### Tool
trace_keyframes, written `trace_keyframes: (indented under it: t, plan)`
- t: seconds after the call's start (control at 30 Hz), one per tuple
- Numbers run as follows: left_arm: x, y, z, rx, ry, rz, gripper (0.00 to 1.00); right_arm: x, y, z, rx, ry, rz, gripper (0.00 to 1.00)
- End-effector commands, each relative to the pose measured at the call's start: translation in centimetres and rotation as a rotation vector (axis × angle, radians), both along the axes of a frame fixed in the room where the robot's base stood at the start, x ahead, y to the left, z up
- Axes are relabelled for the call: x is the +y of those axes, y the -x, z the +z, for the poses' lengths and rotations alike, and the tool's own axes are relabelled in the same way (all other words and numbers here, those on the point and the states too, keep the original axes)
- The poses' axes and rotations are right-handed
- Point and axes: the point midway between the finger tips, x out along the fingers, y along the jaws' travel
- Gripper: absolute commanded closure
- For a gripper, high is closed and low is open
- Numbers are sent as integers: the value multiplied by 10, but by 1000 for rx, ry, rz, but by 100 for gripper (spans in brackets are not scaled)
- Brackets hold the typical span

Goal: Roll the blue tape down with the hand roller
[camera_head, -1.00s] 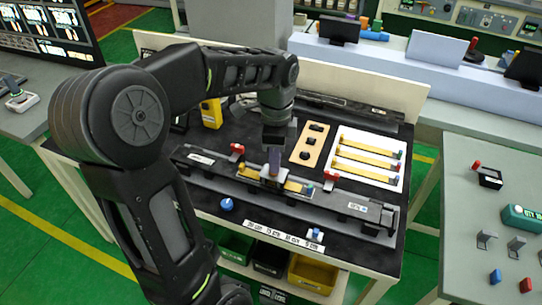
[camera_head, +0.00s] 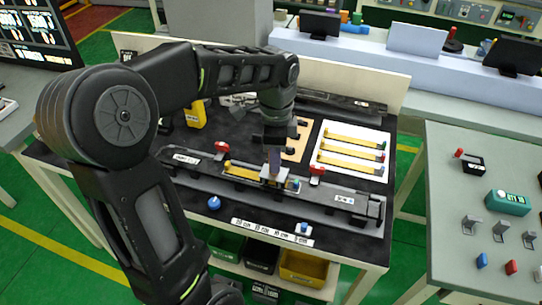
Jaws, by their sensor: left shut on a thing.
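My left gripper (camera_head: 276,145) points down over the bench and is shut on the hand roller (camera_head: 274,171), of which a purple-grey handle and a pale lower part show. The roller is over the right part of a yellow strip (camera_head: 243,172) lying along the long dark rail (camera_head: 195,169). A small blue tab (camera_head: 295,184) shows at the strip's right end, just right of the roller. I cannot tell whether the roller presses on the strip, and its contact line is hidden. My right gripper is not in view.
Behind are a white board (camera_head: 323,158) with several yellow strips and a wooden plate (camera_head: 299,146), partly hidden. A blue knob (camera_head: 214,203) and a labelled strip (camera_head: 271,232) lie in front.

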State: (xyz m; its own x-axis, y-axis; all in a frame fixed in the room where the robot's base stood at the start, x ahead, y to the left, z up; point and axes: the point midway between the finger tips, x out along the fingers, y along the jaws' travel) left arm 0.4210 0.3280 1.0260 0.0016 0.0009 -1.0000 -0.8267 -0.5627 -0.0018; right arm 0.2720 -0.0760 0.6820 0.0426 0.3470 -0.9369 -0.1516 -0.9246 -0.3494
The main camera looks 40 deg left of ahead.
Motion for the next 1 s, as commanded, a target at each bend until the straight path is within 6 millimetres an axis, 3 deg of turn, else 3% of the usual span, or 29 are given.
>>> trace_keyframes:
  t: [0.3,1.0]
  plan:
    - [-10,-1,-4,8,2,-1,100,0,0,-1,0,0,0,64]
    - [-7,-1,-4,7,1,1,100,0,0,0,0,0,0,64]
